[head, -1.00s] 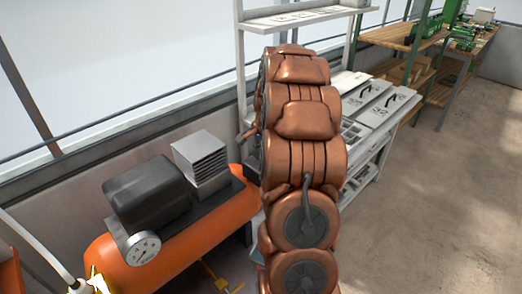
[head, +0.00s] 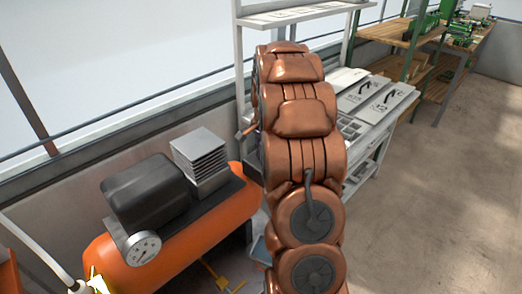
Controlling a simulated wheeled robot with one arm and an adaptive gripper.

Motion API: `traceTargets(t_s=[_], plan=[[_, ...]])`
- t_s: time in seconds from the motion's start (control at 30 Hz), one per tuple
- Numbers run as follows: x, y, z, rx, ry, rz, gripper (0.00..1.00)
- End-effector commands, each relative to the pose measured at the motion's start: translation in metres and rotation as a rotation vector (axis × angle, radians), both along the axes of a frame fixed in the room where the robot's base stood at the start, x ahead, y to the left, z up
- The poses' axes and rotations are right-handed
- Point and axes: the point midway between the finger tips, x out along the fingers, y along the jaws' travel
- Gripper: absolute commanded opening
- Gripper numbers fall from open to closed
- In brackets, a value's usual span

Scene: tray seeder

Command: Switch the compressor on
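The compressor (head: 205,222) stands at the lower left, by the wall. It has an orange tank, a black motor housing (head: 148,192), a grey finned block (head: 200,155) and a round white dial gauge (head: 142,248) at its near end. I cannot make out a switch on it. My copper-coloured arm rises just right of the tank and covers what is behind it. My gripper does not show clearly; a small piece juts out left of the arm, but I cannot tell what it is.
A white hose (head: 38,248) runs at the lower left. Behind the arm is a grey rack (head: 300,16) with lidded trays (head: 382,102). Wooden shelving (head: 405,38) stands farther back. The floor (head: 440,200) at right is clear.

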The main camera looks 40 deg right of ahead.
Motion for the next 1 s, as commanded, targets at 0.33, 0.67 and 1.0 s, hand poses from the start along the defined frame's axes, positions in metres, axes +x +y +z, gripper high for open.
traceTargets(t_s=[0.33, 0.67, 1.0], plan=[[-0.002, 0.0, 0.001, 0.0, 0.0, 0.001, 0.0], [0.003, 0.002, 0.03, 0.0, 0.0, 0.004, 0.0], [0.014, 0.002, 0.076, -0.002, -0.003, 0.006, 0.0]])
